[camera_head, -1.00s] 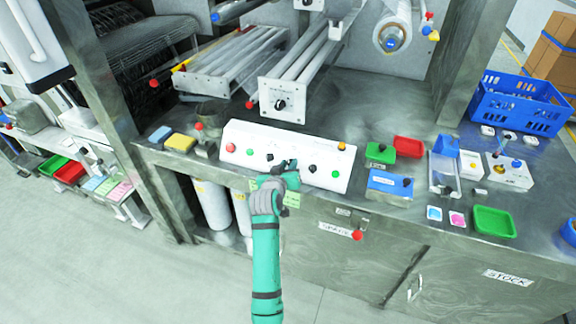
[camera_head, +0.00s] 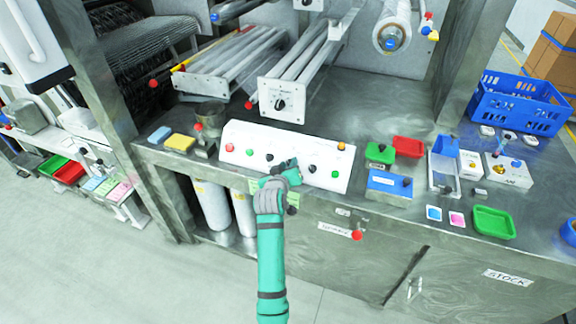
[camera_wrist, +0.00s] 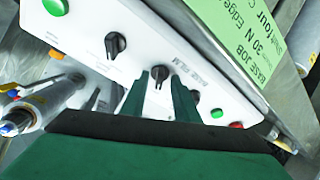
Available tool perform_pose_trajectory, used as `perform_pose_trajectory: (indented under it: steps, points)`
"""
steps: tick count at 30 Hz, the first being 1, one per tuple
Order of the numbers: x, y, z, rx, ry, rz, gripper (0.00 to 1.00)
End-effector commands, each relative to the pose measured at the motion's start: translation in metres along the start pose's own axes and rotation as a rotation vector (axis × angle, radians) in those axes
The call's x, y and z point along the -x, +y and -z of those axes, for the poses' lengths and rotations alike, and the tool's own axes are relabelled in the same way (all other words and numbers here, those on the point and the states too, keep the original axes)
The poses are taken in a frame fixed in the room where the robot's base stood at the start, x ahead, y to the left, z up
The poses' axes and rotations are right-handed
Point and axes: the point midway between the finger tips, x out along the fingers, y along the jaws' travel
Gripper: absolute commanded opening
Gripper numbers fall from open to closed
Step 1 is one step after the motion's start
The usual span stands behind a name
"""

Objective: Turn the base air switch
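The white control panel (camera_head: 236,133) stands along the table's front edge with black rotary knobs, green buttons and a red button. My gripper (camera_head: 290,168) is at the middle of its face and hides part of it. In the wrist view my gripper (camera_wrist: 161,84) is open, with one green finger on each side of a black knob (camera_wrist: 160,72). The label beside this knob seems to read BASE FILM. Contact with the knob cannot be told. Another black knob (camera_wrist: 115,44) is to its left. I cannot read which knob is the base air switch.
A green label (camera_wrist: 245,45) lies along the panel's edge. A roller unit with a knob (camera_head: 280,103) stands behind the panel. Blue, green and red boxes (camera_head: 408,147) and a blue crate (camera_head: 512,112) are to the right. Yellow and blue sponges (camera_head: 180,142) lie at the left.

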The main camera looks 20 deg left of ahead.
Motion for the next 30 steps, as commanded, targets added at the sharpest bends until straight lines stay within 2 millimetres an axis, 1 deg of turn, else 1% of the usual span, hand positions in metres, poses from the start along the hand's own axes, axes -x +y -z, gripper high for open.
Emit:
perform_pose_trajectory:
  steps: [8,11,14,24,27,30]
  points:
    - [0.001,0.001,0.0,-0.001,0.0,-0.001,0.27]
    - [0.007,0.001,0.0,-0.001,0.001,-0.001,0.27]
    - [0.019,0.0,0.0,0.0,0.001,-0.001,0.27]
    - [0.081,0.0,0.0,0.0,0.001,-0.001,0.27]
    - [0.094,0.0,0.0,0.0,0.001,-0.001,0.27]
    - [0.103,0.0,0.0,0.0,0.001,0.0,0.27]
